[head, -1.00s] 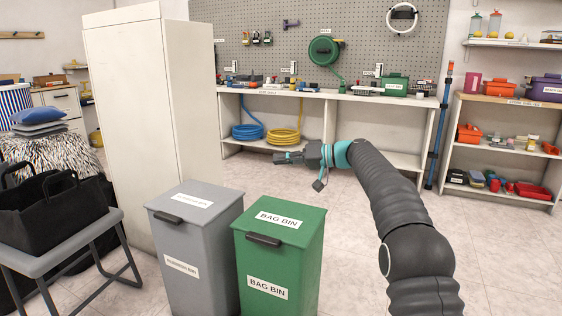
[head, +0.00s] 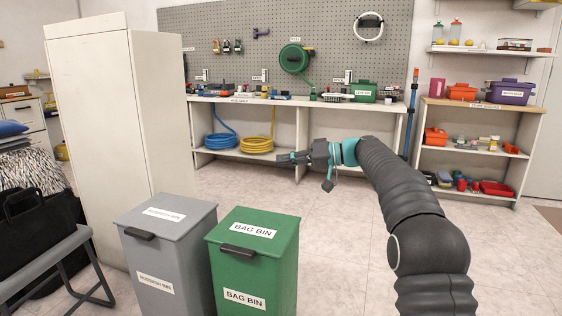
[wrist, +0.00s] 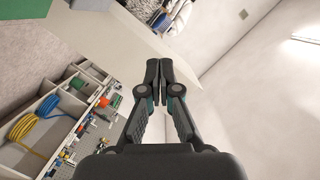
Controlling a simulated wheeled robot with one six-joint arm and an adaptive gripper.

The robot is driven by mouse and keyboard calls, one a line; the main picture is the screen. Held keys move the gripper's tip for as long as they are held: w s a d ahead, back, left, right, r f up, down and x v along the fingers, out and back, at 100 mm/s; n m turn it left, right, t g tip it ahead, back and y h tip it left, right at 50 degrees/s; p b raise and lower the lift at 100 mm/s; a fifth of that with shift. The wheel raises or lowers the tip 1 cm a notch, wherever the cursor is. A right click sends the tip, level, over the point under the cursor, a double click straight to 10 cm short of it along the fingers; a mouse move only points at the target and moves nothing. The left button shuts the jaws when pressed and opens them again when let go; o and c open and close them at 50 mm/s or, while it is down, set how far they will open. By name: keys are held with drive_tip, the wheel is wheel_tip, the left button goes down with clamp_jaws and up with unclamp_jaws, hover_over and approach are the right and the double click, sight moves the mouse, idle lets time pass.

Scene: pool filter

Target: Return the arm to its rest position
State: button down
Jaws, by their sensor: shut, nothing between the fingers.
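My gripper (head: 286,158) is shut and empty, held in the air at the end of my dark grey arm. In the head view it points left, above and behind the green bag bin, in front of the pegboard bench. In the wrist view the two dark fingertips (wrist: 158,66) are together with nothing between them. My arm reaches in from the lower right of the head view, bent at the elbow.
A green bag bin (head: 252,252) and a grey rubbish bin (head: 165,250) stand below and left. A tall white cabinet (head: 120,110) is at left, beside a folding stand (head: 45,265). A bench (head: 310,105) and shelves (head: 480,105) stand behind. The floor (head: 330,230) is clear around my arm.

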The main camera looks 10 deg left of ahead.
wheel_tip(320, 180, down, 12)
drive_tip(key=d+m+t+h, duration=0.1)
drive_tip(key=d+m+h, duration=0.1)
drive_tip(key=m+h, duration=0.25)
drive_tip(key=s+d+f+m+h, duration=0.3)
drive_tip(key=s+d+f, duration=0.2)
drive_tip(key=d, duration=0.1)
drive_tip(key=s+d+r+t+h+p, duration=0.1)
drive_tip(key=s+d+r+h, duration=0.1)
drive_tip(key=s+d, duration=0.5)
drive_tip(key=s+d+r+m+t+h+p, duration=0.1)
drive_tip(key=s+d, duration=0.7)
drive_tip(key=s, duration=1.1)
drive_tip(key=s+d+r+t+h+p, duration=0.2)
drive_tip(key=s+d+h, duration=0.3)
drive_tip(key=s, duration=0.8)
drive_tip(key=shift+d+r+t+p, duration=0.4)
drive_tip(key=shift+d+t+p, duration=0.2)
drive_tip(key=shift+d, duration=0.55)
